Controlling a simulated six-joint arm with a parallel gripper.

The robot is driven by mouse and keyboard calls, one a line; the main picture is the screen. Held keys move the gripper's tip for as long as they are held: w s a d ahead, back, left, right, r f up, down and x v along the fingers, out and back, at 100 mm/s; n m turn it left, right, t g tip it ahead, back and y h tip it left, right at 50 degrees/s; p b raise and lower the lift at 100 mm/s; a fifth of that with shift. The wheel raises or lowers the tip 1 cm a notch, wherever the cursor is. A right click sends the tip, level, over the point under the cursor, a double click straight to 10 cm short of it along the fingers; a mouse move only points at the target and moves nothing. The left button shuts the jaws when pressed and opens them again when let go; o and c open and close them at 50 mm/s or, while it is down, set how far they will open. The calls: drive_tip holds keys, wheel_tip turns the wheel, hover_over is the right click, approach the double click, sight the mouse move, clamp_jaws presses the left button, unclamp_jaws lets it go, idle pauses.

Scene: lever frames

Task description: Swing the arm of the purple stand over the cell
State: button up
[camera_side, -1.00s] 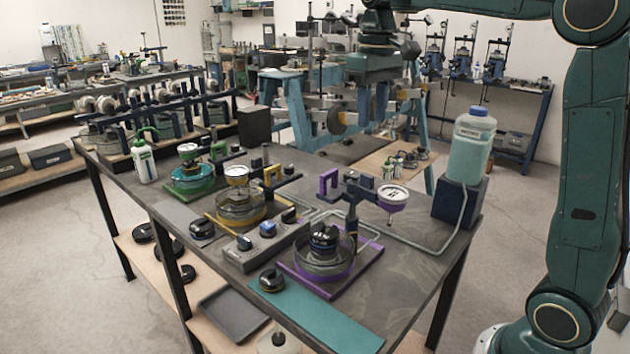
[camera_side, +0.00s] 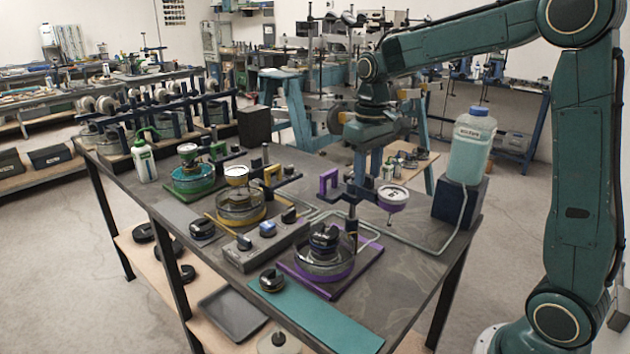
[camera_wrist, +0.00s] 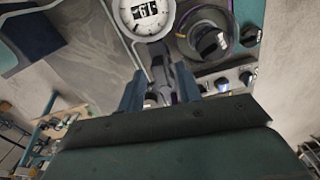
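The purple stand has a purple-edged base plate (camera_side: 372,252), a dark post (camera_side: 351,226) and a horizontal arm. A purple handle (camera_side: 328,180) is at the arm's left end and a round dial gauge (camera_side: 392,198) hangs at its right end. The cell (camera_side: 323,266), a round clear dish with a purple ring and a black-knobbed piece inside, sits on the plate. The gauge is right of the cell, not over it. My gripper (camera_side: 366,176) points down at the arm, between post and gauge. In the wrist view its fingers (camera_wrist: 160,92) are apart, either side of the dark arm; contact is unclear.
A bottle (camera_side: 471,145) on a dark block stands right of the stand, with a pale tube running along the table. A knobbed control box (camera_side: 265,243) is left of the cell. Yellow (camera_side: 240,207) and green (camera_side: 193,180) stands are farther left. A teal mat (camera_side: 318,318) lies in front.

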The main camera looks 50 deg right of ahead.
drive_tip(key=shift+f, duration=0.3)
drive_tip(key=shift+c, duration=0.2)
clamp_jaws()
drive_tip(key=shift+a+m, duration=0.1)
drive_tip(key=shift+m, duration=0.3)
drive_tip(key=shift+w+a+m, duration=0.45)
drive_tip(key=shift+w+m, duration=0.1)
drive_tip(key=shift+m, duration=2.1)
drive_tip(key=shift+w+a+m, duration=0.45)
drive_tip(key=shift+w+m, duration=0.15)
drive_tip(key=shift+m, duration=2)
drive_tip(key=shift+w+a+m, duration=0.45)
drive_tip(key=shift+w+m, duration=0.1)
drive_tip(key=shift+m, duration=2.1)
drive_tip(key=shift+r, duration=0.1)
